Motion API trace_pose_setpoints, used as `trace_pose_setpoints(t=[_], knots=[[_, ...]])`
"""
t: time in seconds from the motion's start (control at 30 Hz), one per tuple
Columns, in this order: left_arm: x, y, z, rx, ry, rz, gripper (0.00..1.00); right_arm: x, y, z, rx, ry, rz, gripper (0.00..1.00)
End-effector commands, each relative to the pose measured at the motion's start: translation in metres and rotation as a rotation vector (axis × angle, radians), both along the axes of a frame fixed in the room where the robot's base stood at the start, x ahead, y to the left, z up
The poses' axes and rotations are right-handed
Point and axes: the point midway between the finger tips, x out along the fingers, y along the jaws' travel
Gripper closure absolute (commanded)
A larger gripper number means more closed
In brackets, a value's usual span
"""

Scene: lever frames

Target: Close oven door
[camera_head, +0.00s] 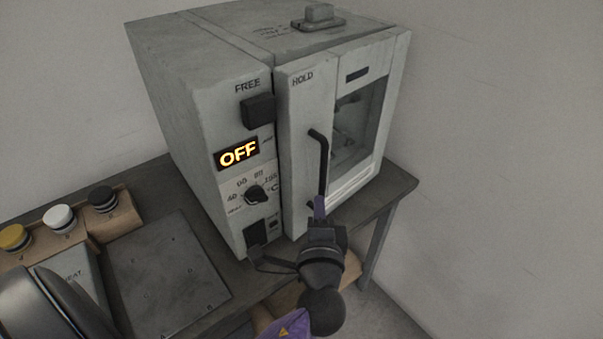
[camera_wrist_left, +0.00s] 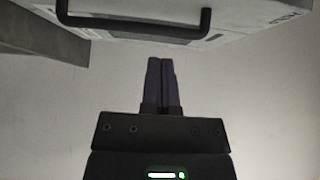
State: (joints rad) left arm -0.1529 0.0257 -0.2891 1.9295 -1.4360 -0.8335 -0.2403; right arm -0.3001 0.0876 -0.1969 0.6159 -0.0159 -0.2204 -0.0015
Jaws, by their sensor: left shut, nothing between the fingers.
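The grey oven (camera_head: 225,110) stands on a dark table, its display reading OFF. Its door (camera_head: 297,170), marked HOLD and with a window, lies against or very near the front; I cannot tell whether a small gap remains. The dark bar handle (camera_head: 321,165) runs down the door; it also shows at the top of the left wrist view (camera_wrist_left: 135,21). My left gripper (camera_head: 320,205) is shut and empty, its purple fingertips at the lower end of the handle in the head view. In the left wrist view the fingertips (camera_wrist_left: 160,61) point toward the door, not around the handle. My right gripper is not in view.
A panel with a black dial (camera_head: 255,194) is left of the door. A block with yellow, white and black knobs (camera_head: 58,217) and a flat grey plate (camera_head: 165,275) lie left on the table (camera_head: 390,200). The wall at right is bare.

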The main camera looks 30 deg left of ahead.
Motion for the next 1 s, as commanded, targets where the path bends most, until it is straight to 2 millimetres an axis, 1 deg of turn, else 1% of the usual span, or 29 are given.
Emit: trace_pose_setpoints(t=[0.1,0.2,0.27,0.3,0.4,0.5,0.6,0.9,1.0], knots=[[0.023,0.014,0.002,0.002,-0.002,0.001,1.00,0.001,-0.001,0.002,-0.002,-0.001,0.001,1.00],[0.041,0.025,0.001,0.003,-0.002,0.001,1.00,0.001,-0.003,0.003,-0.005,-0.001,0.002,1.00],[0.050,0.033,0.001,0.002,0.000,0.001,1.00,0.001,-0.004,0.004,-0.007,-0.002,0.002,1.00],[0.051,0.040,0.001,0.004,0.001,0.000,1.00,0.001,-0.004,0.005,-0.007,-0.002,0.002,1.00],[0.054,0.054,0.001,0.002,0.000,-0.001,1.00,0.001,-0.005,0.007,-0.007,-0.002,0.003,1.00],[0.056,0.063,0.000,0.000,0.001,0.000,1.00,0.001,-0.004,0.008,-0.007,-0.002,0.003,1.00],[0.057,0.067,0.000,-0.001,0.000,0.000,1.00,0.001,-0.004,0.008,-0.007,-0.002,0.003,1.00],[0.057,0.067,0.000,-0.001,0.000,-0.001,1.00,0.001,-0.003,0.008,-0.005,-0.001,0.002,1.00],[0.058,0.072,-0.001,0.000,0.001,-0.002,1.00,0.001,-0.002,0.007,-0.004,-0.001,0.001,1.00]])
